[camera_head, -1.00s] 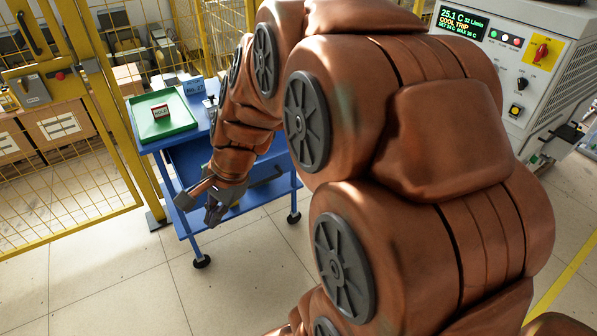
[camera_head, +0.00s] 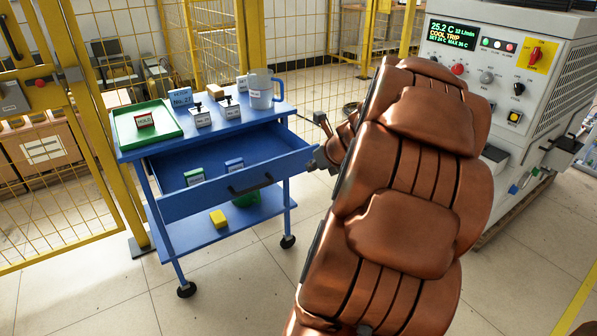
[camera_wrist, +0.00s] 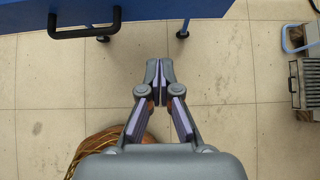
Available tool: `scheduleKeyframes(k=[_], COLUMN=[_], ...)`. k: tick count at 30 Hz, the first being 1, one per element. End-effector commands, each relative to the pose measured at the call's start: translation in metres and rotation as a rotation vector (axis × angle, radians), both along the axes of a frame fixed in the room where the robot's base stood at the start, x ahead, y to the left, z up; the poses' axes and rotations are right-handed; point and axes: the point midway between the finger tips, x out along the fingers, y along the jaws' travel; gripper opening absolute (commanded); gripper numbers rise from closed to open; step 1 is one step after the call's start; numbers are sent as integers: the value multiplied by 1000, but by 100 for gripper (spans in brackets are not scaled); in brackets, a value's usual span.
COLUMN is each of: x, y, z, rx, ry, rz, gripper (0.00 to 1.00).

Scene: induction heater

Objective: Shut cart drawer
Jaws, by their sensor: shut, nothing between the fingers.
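The blue cart (camera_head: 205,237) has its drawer (camera_head: 215,160) pulled out in the head view. The drawer front carries a dark handle (camera_head: 250,184), also seen at the top left of the wrist view (camera_wrist: 85,32). A green-topped and a blue-topped labelled block lie in the drawer. My gripper (camera_head: 316,162) is by the drawer's right front corner in the head view, partly hidden by my arm. In the wrist view my gripper (camera_wrist: 160,70) is shut and empty, its fingertips pointing toward the drawer front, right of the handle, with floor showing between.
The cart top holds a green tray (camera_head: 147,125) with a red HOLD sign, small labelled items and a grey-blue mug (camera_head: 262,92). A yellow block (camera_head: 218,218) sits on the lower shelf. Yellow fencing stands behind; a control cabinet (camera_head: 490,75) is at right. Floor before the cart is clear.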

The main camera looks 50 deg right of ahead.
Motion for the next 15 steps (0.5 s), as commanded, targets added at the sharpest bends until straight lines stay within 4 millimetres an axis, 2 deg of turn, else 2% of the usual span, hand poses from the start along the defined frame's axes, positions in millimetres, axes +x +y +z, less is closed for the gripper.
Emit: scheduleKeyframes(k=[15], x=[55], y=[-17], z=[-60], rx=[0], ry=[1], rz=[5], gripper=[0])
